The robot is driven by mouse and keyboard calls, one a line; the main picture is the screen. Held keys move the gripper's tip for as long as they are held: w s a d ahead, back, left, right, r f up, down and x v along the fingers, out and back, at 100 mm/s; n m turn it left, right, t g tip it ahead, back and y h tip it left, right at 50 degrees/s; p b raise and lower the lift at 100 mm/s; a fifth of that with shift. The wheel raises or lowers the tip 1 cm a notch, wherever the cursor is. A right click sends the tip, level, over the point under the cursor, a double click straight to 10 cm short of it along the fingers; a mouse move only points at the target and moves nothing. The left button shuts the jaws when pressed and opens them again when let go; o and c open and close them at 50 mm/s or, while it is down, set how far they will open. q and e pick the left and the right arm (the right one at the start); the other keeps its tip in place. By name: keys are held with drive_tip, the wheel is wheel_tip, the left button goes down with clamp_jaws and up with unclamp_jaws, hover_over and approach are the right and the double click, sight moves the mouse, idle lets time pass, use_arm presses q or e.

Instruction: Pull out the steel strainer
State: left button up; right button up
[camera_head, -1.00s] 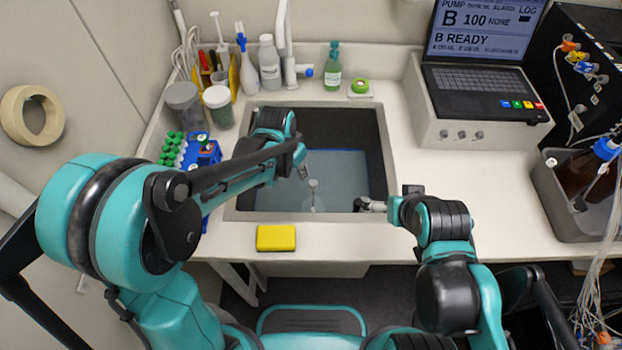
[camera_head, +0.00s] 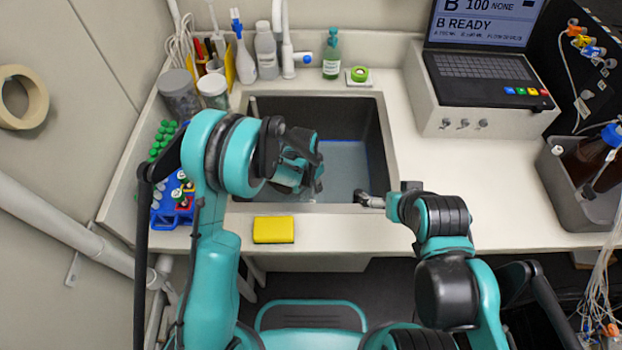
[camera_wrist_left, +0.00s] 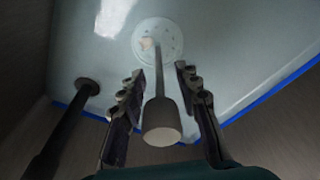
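The strainer (camera_wrist_left: 157,40) shows in the left wrist view as a pale round plate on the sink floor, with a thin stem rising to a thick grey knob (camera_wrist_left: 162,122). My left gripper (camera_wrist_left: 158,72) is open, with one finger on each side of the stem and knob and visible gaps between. In the head view my left wrist reaches down into the sink (camera_head: 345,115) and hides the strainer and the left fingers. My right gripper (camera_head: 370,200) is at the sink's front right edge; its opening is too small to tell.
A yellow sponge (camera_head: 273,229) lies on the front ledge. A blue rack (camera_head: 172,212) with green-capped tubes stands left of the sink. Bottles and jars line the back. In the wrist view a dark rod (camera_wrist_left: 62,130) with a round end is at left.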

use_arm(q)
drive_tip(key=shift+w+d+f, duration=0.15)
drive_tip(key=shift+f, duration=1)
use_arm(e)
drive_tip(key=shift+f, duration=0.35)
use_arm(q)
clamp_jaws()
drive_tip(key=shift+r, duration=0.2)
use_arm(e)
drive_tip(key=shift+r, duration=0.1)
use_arm(q)
drive_tip(key=shift+r, duration=0.5)
use_arm(e)
drive_tip(key=shift+r, duration=0.2)
use_arm(q)
drive_tip(key=shift+r, duration=0.25)
use_arm(e)
drive_tip(key=shift+r, duration=0.1)
use_arm(q)
drive_tip(key=shift+r+p, duration=0.4)
drive_tip(key=shift+r, duration=0.1)
use_arm(e)
drive_tip(key=shift+r, duration=0.25)
